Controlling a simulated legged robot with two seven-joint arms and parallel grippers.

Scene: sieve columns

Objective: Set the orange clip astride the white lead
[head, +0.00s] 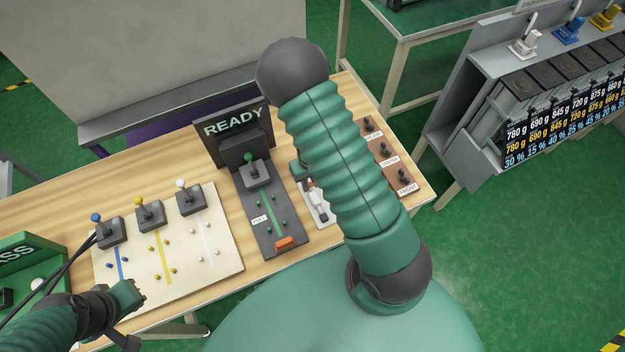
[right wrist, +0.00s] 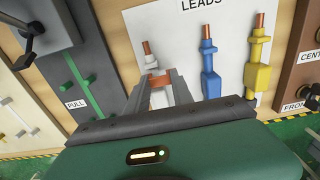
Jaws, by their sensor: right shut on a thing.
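My right gripper (right wrist: 160,90) is shut on the orange clip (right wrist: 160,81), which shows between its fingertips in the right wrist view. The white lead (right wrist: 151,63) has a copper tip and lies on the white LEADS panel (right wrist: 182,22), directly beyond the clip. The clip overlaps the lead's lower part in this view; I cannot tell whether it straddles or touches it. In the head view, my right arm covers most of that panel (head: 325,219). My left gripper (head: 134,294) is near the table's front left; its jaw opening is unclear.
A blue lead (right wrist: 209,60) and a yellow lead (right wrist: 259,50) lie right of the white one. A dark PULL panel (head: 262,205) stands to the left, with an orange block (head: 285,243) at its near end. A cream board (head: 135,265) carries blue, yellow and white levers.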

